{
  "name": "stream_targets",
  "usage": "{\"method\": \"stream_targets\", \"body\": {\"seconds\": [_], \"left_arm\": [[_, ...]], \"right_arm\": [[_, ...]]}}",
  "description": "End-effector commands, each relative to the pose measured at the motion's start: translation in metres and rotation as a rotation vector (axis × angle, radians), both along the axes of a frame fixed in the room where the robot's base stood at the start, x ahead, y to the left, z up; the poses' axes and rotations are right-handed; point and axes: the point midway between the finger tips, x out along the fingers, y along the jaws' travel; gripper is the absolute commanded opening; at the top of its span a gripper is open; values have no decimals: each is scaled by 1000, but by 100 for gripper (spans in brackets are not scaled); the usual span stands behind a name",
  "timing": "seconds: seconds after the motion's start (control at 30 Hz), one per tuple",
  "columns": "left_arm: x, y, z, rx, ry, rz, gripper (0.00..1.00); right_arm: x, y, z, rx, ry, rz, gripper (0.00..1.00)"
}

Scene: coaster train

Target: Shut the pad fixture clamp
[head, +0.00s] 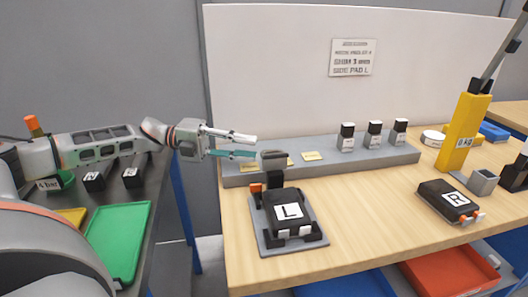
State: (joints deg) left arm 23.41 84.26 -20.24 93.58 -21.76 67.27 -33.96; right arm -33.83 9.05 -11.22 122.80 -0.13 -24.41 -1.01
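The pad fixture is a grey plate (262,243) near the front left of the wooden table, with a black pad marked L (289,210) seated on it. At its back, the clamp (272,163) stands raised, a dark upright arm with a grey top. An orange part (256,188) is beside its base. My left gripper (255,146) reaches in from the left, its fingers parted and empty. The fingertips are just left of the clamp's top; whether they touch it is unclear. My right gripper is not in view.
A grey stepped rack (370,158) with yellow labels and several small black-and-white blocks is behind the fixture. A black pad marked R (449,200) and a yellow post (462,133) are at the right. A green tray (118,240) is on the dark left surface.

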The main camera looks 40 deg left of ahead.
Motion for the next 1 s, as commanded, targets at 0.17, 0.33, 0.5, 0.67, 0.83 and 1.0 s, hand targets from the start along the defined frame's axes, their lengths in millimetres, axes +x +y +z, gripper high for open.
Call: {"method": "stream_targets", "body": {"seconds": [0.17, 0.33, 0.5, 0.67, 0.83, 1.0], "left_arm": [[12, -23, -5, -3, 3, -1, 23], [18, -34, -4, -1, 2, 0, 23], [20, -38, -3, -1, 1, 1, 23], [20, -38, -3, -1, 1, 1, 23], [20, -38, -3, -1, 1, 1, 0], [20, -38, -3, 0, 0, 1, 0]], "right_arm": [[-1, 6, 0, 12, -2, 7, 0], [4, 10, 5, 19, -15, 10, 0], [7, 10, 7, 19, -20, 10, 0], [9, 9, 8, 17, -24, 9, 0], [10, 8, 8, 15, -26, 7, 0], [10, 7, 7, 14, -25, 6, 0]]}}
